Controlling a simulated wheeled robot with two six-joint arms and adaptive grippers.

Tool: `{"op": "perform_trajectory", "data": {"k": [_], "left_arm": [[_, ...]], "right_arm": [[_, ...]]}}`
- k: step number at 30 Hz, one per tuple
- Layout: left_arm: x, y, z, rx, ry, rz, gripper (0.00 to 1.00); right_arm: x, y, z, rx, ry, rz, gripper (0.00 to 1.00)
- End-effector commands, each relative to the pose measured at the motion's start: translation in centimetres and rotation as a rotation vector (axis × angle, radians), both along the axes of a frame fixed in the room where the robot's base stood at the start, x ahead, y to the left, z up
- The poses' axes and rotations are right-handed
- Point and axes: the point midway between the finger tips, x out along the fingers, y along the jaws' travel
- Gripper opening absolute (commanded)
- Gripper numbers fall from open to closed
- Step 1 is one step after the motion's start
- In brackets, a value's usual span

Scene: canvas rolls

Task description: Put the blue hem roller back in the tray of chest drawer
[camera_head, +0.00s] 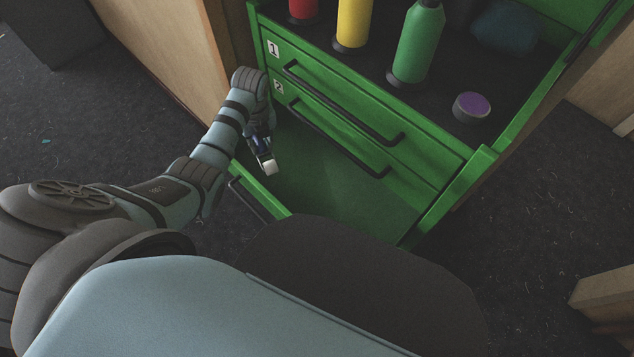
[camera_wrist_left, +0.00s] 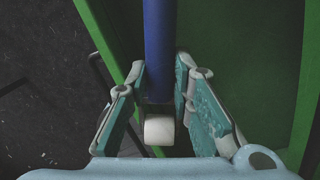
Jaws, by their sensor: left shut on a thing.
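The blue hem roller (camera_wrist_left: 160,45) is a blue rod with a white end piece (camera_wrist_left: 159,130), held between the fingers of my left gripper (camera_wrist_left: 160,88) in the left wrist view. In the head view my left gripper (camera_head: 262,148) is over the left side of the open lowest drawer (camera_head: 350,195) of the green chest, and the roller's white end (camera_head: 270,167) shows below it. Most of the roller is hidden by the hand there. The drawer's visible floor is bare green. Whether the roller touches the drawer cannot be told. My right gripper is not in view.
Drawers 1 (camera_head: 330,85) and 2 (camera_head: 360,150) are shut, with black bar handles. The dark chest top holds red (camera_head: 302,10), yellow (camera_head: 353,22) and green (camera_head: 418,42) bottles and a purple-topped round container (camera_head: 471,107). A wooden panel (camera_head: 165,50) stands left of the chest.

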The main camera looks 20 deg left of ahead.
Motion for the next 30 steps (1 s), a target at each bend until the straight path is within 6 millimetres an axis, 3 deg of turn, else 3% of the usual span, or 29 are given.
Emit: {"op": "perform_trajectory", "data": {"k": [1,3,6,9,12,16,24,30], "left_arm": [[0.6,-3.6,-1.4,-0.008,-0.001,-0.024,0.0],[1.1,-7.4,-2.1,-0.004,0.0,-0.04,0.0],[1.3,-11.5,-2.6,0.0,0.002,-0.053,0.0],[1.4,-13.9,-2.8,0.005,0.003,-0.056,0.0],[1.4,-14.7,-4.5,0.007,0.005,-0.056,0.0],[1.3,-14.7,-7.9,0.008,0.006,-0.056,0.0],[1.3,-14.6,-12.6,0.007,0.006,-0.056,0.0],[1.4,-14.6,-12.6,0.008,0.004,-0.056,0.0]], "right_arm": [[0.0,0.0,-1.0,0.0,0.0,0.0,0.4],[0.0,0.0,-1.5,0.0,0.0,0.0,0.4],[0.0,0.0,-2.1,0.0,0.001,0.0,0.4],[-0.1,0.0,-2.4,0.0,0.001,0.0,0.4],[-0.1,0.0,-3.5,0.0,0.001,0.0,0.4],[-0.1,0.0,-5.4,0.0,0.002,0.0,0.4],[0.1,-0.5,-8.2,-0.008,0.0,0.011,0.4],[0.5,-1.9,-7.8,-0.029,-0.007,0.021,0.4]]}}
